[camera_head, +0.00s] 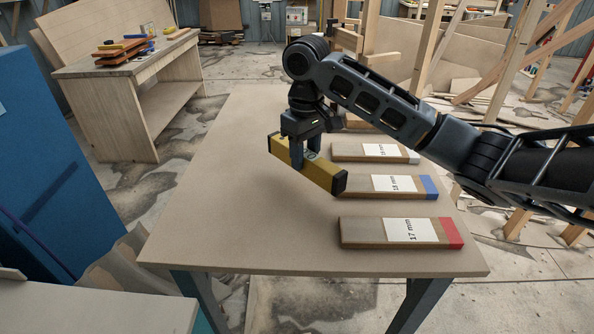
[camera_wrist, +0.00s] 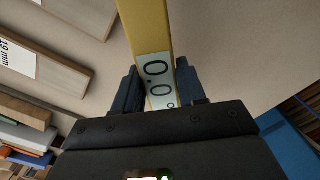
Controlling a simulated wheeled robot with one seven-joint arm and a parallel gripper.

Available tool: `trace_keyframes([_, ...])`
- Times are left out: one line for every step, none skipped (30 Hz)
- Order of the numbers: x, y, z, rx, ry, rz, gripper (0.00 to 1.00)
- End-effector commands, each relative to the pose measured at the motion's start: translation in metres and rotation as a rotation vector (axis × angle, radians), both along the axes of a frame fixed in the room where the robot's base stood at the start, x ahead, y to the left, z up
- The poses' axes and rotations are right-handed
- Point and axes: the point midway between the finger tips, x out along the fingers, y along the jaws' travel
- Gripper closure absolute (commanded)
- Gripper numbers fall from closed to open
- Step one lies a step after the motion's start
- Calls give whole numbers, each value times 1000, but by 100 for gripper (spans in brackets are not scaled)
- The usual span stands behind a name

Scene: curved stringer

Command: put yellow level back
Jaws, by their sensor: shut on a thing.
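The yellow level (camera_head: 318,178) is a yellow bar with black end caps. My gripper (camera_head: 304,160) is shut on it near its middle and holds it, apparently above the table. The level slopes down toward the right in the head view. In the wrist view the level (camera_wrist: 139,25) runs up between the two dark fingers (camera_wrist: 156,90), and its display reads 0.0°. The table (camera_head: 240,215) is a plain beige top on dark legs.
Labelled wooden boards lie on the table's right side: a red-ended 17 mm board (camera_head: 370,231), a blue-ended board (camera_head: 362,185) and another behind (camera_head: 350,150). The table's left half is clear. A wooden workbench (camera_head: 112,120) with tools on top stands back left. A blue cabinet (camera_head: 45,150) is at left.

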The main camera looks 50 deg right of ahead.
Motion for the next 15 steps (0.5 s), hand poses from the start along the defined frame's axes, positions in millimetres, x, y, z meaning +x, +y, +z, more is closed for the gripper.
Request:
trace_keyframes([6, 3, -2, -2, 2, 1, 100])
trace_keyframes([9, 4, -4, -2, 1, 1, 100])
trace_keyframes([12, 6, -7, -1, 2, 0, 100])
trace_keyframes([13, 7, -8, -2, 2, 0, 100])
trace_keyframes([15, 8, -9, -1, 1, 0, 100])
trace_keyframes([16, 8, -11, -1, 1, 0, 100])
trace_keyframes([16, 8, -12, -1, 0, -1, 100])
trace_keyframes([16, 8, -15, -1, 1, -2, 100])
trace_keyframes([16, 8, -20, -1, 3, -2, 100])
trace_keyframes([16, 8, -25, -1, 3, -2, 100])
trace_keyframes([15, 7, -29, -1, 3, -3, 100])
trace_keyframes([15, 7, -35, -2, 2, -2, 100])
trace_keyframes([16, 7, -39, -1, 2, -2, 100])
trace_keyframes([16, 7, -42, -2, 2, -2, 100])
trace_keyframes([16, 7, -46, -2, 1, -2, 100])
